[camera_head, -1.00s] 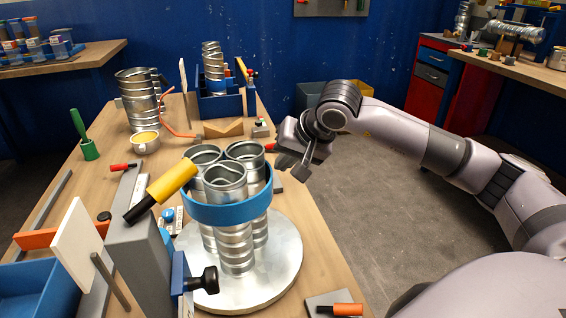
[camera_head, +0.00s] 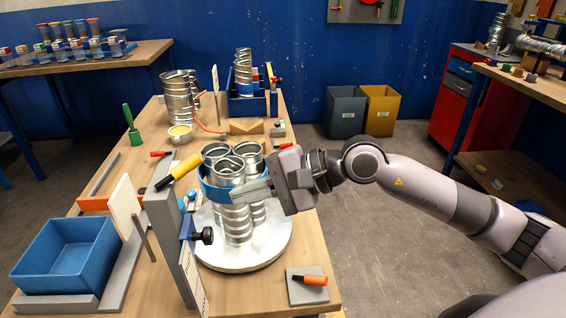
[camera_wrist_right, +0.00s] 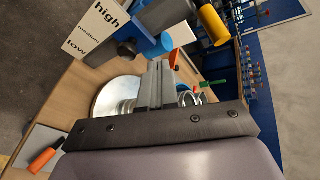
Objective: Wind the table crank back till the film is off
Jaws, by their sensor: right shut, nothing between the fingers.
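A crank with an orange handle (camera_head: 314,280) lies on a grey plate (camera_head: 300,292) at the table's front right corner. It also shows in the right wrist view (camera_wrist_right: 42,160). A silver turntable (camera_head: 262,254) carries several upright spiral ducts (camera_head: 237,222). A blue band (camera_head: 213,192) wraps their upper part; I cannot tell whether it is the film. My right gripper (camera_head: 245,191) is shut and empty, its fingers across the front of the band; touch is unclear. In the right wrist view its fingers (camera_wrist_right: 154,85) lie together over the turntable. My left gripper is not in view.
A grey post (camera_head: 172,235) with a yellow handle (camera_head: 184,166) and a black knob (camera_head: 207,236) stands left of the turntable. A blue bin (camera_head: 68,262) is at front left. A labelled sign (camera_wrist_right: 97,28) shows in the wrist view.

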